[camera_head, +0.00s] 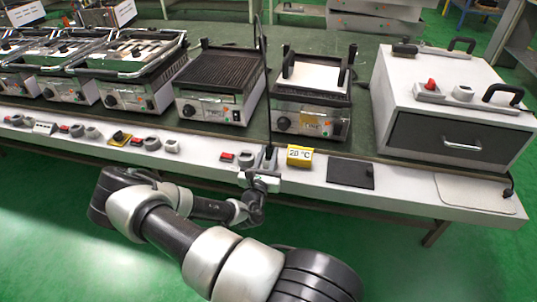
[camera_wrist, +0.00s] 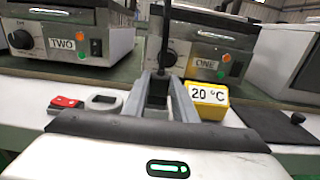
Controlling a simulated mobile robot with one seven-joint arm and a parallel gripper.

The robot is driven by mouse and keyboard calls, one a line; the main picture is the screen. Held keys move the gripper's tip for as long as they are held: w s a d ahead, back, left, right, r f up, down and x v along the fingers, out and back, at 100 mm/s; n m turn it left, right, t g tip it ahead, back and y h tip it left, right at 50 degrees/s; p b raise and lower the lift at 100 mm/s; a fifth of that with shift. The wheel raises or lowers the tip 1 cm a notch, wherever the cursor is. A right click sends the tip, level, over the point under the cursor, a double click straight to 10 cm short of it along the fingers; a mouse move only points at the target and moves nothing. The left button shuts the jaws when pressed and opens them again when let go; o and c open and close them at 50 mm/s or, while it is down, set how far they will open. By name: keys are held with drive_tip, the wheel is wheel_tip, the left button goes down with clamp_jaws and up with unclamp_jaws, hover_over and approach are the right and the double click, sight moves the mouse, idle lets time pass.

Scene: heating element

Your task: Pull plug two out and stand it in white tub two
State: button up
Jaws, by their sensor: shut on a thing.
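My gripper (camera_head: 267,160) is at the bench's front strip, to the left of the yellow 20 °C display. In the wrist view its two grey fingers (camera_wrist: 159,92) are shut on a dark plug (camera_wrist: 157,88), with a black cable (camera_wrist: 165,40) rising straight up from it. I cannot tell whether the plug's lower end is in a socket. A pale grey-white tub with a dark opening (camera_wrist: 103,102) stands just left of the fingers, apart from them; it also shows in the head view (camera_head: 246,160). No number is readable on it.
Left of the tub is a red switch (camera_wrist: 64,102). The yellow display (camera_wrist: 208,98) is close on the right, then a black plate (camera_head: 350,173). Grill two (camera_head: 215,85) and grill one (camera_head: 310,100) stand behind. A large grey box (camera_head: 455,110) fills the right.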

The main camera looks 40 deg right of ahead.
drive_tip(key=shift+f+b, duration=1.1)
drive_tip(key=shift+f, duration=0.05)
drive_tip(key=o, duration=1.1)
drive_tip(key=shift+r, duration=0.1)
drive_tip(key=p+v, duration=0.2)
drive_tip(key=v, duration=1.5)
drive_tip(key=shift+s+a, duration=0.15)
drive_tip(key=shift+s, duration=0.1)
